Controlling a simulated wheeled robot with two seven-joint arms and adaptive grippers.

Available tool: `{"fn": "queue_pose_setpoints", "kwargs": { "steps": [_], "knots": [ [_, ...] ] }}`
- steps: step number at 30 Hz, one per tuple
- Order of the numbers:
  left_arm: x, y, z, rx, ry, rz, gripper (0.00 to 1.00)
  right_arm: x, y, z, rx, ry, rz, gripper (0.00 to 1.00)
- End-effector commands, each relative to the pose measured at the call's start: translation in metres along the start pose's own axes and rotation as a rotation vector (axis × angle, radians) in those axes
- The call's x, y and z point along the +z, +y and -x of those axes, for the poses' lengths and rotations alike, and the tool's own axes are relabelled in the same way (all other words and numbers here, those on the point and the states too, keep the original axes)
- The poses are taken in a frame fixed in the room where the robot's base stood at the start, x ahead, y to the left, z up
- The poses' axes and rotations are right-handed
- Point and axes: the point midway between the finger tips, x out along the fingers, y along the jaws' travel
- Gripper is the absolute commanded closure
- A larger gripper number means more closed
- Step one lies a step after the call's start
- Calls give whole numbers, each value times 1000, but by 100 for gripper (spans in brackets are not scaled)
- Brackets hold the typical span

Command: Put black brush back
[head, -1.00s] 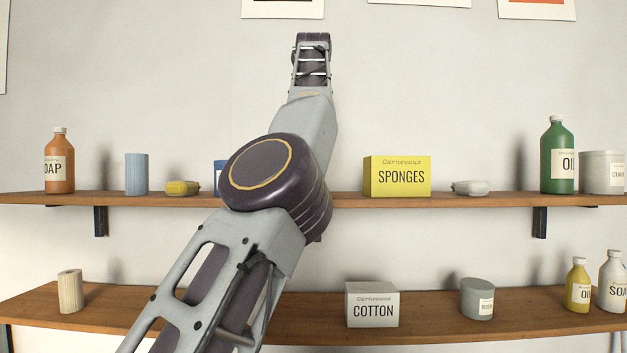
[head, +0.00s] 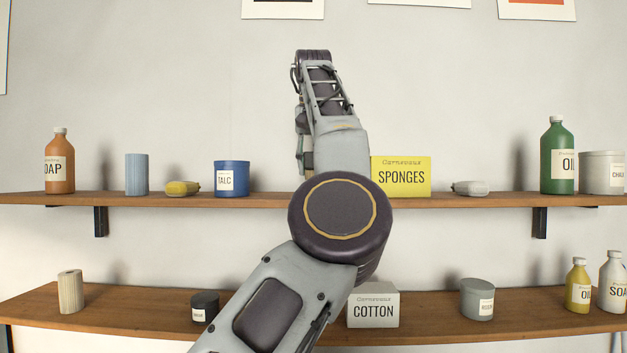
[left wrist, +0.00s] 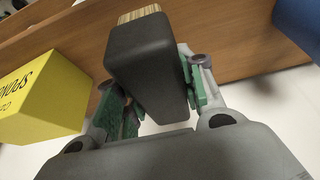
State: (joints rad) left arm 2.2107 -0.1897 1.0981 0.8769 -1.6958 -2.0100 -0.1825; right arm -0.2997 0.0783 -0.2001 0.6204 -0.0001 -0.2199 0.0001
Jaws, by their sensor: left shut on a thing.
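The black brush (left wrist: 148,55) is in the left wrist view, a dark block with tan bristles at its far end. My left gripper (left wrist: 158,92) has its green fingers shut on the black body. In that view the bristles overlap the wooden shelf; I cannot tell whether they touch it. In the head view my left gripper (head: 302,150) is mostly hidden behind my own arm, at upper-shelf height between the blue talc tub and the yellow sponges box. The brush is not clear there. My right gripper is not in view.
The upper shelf (head: 270,200) holds the blue talc tub (head: 231,178) left of my arm and the yellow sponges box (head: 402,177) right of it. The lower shelf (head: 130,305) holds a cotton box (head: 373,306) and a small dark jar (head: 204,306). Shelf space shows between talc and arm.

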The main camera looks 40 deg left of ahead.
Motion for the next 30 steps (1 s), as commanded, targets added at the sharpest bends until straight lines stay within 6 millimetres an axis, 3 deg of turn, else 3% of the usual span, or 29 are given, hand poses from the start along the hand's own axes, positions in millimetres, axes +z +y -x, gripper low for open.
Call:
{"fn": "queue_pose_setpoints", "kwargs": {
  "steps": [17, 30],
  "knots": [
    [2, 0, -5, 0, 1, 0, 84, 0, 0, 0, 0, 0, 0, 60],
    [13, 0, -30, -1, 1, 0, 84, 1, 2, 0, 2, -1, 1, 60]
  ]
}}
